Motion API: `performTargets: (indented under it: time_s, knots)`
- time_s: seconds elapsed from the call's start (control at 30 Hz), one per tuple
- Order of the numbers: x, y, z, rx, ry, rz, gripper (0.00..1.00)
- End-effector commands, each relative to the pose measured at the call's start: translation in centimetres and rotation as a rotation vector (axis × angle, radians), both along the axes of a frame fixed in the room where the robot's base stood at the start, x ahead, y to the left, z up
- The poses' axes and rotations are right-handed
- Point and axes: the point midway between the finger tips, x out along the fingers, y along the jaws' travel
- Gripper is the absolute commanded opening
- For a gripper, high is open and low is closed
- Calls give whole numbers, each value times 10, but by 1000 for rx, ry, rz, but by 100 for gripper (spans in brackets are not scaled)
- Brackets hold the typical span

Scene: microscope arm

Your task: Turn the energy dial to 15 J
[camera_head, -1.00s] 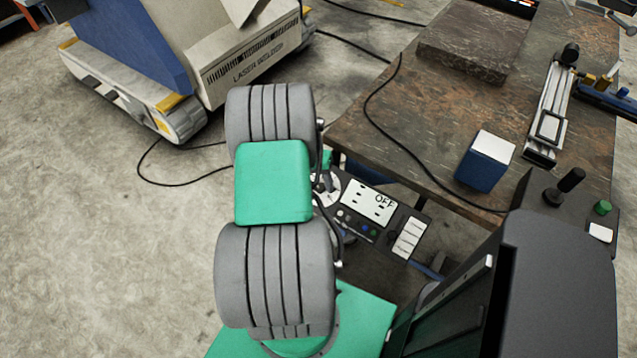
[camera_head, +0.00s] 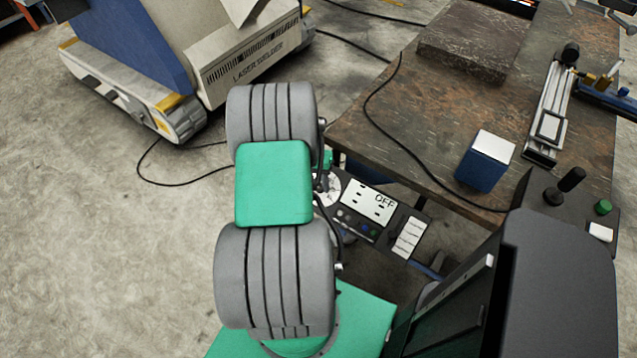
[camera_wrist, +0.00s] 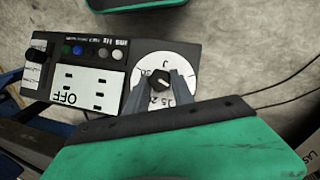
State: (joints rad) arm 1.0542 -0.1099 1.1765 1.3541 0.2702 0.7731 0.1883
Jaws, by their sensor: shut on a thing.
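The energy dial is a white round plate with a black knob (camera_wrist: 159,81) at its centre, seen in the wrist view. A "J" and numbers, including 15, are printed around it. The dial plate (camera_head: 327,190) shows partly in the head view, with my arm hiding its left side. My gripper (camera_wrist: 160,84) has its two grey fingers on either side of the knob, shut on it. The fingers cover part of the scale, so the exact pointer setting is hard to read. The panel display (camera_wrist: 83,88) beside the dial reads OFF; it also shows in the head view (camera_head: 368,203).
Coloured buttons (camera_wrist: 92,51) and a black knob (camera_wrist: 38,52) sit on the same panel. A brown workbench (camera_head: 430,120) with a blue-and-white box (camera_head: 487,160) stands to the right. A laser welder (camera_head: 230,60) stands at the back left. Black cables cross the floor.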

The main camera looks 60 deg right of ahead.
Motion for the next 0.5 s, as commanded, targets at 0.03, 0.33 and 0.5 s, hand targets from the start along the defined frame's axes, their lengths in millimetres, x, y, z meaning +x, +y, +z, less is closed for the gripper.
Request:
performTargets:
  time_s: [0.03, 0.33, 0.5]
  knots:
    - [0, -1, 1, -2, -10, -13, 0]
    - [-3, -1, 0, -20, -115, -168, 0]
    - [-5, -1, 1, -33, -198, -288, 0]
